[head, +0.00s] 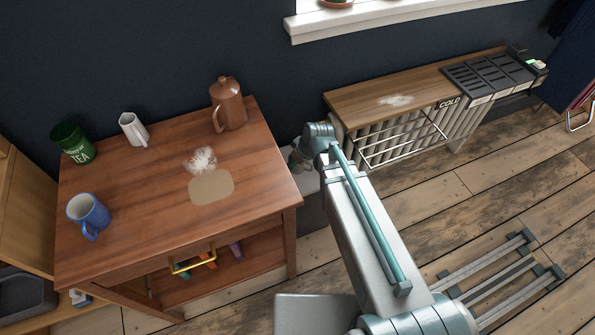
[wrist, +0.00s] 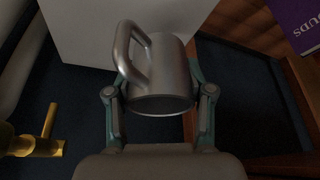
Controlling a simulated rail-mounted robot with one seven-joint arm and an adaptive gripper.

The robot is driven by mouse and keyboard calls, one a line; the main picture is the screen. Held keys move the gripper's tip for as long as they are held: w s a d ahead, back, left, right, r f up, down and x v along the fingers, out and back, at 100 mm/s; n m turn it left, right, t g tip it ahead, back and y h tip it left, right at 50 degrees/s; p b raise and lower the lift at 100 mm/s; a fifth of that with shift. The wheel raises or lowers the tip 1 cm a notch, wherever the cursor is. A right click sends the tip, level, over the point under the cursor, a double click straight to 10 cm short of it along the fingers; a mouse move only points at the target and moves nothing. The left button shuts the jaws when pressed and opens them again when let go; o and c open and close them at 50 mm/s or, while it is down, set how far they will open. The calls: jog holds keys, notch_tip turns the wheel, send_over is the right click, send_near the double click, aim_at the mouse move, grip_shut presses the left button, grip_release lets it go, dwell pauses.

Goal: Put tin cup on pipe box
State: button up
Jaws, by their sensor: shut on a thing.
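The tin cup (wrist: 165,75) is a plain grey metal mug in the wrist view, with its handle towards the upper left. My gripper (wrist: 159,93) is shut on the cup, one finger on each side of its body. A pale flat surface (wrist: 85,30) lies beyond the cup; I cannot tell whether they touch. In the head view a grey box (head: 312,200) stands low between the wooden table and the radiator, beside my arm. It may be the pipe box, but no label shows. The cup and my fingers cannot be made out in the head view.
The wooden table (head: 150,210) holds a blue mug (head: 88,214), green tea tin (head: 73,143), white jug (head: 133,129) and copper pot (head: 228,104). A radiator (head: 420,135) stands right. The wrist view shows a brass fitting (wrist: 45,142) at left and a purple book (wrist: 298,22) at right.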

aim_at(296, 177)
jog(key=shift+f+b, duration=0.3)
jog(key=shift+f, duration=2.45)
jog(key=shift+f, duration=0.15)
jog(key=o, duration=1.1)
jog(key=shift+o, duration=0.2)
jog(key=p+v, duration=0.1)
jog(key=v, duration=1.1)
jog(key=shift+p, duration=0.3)
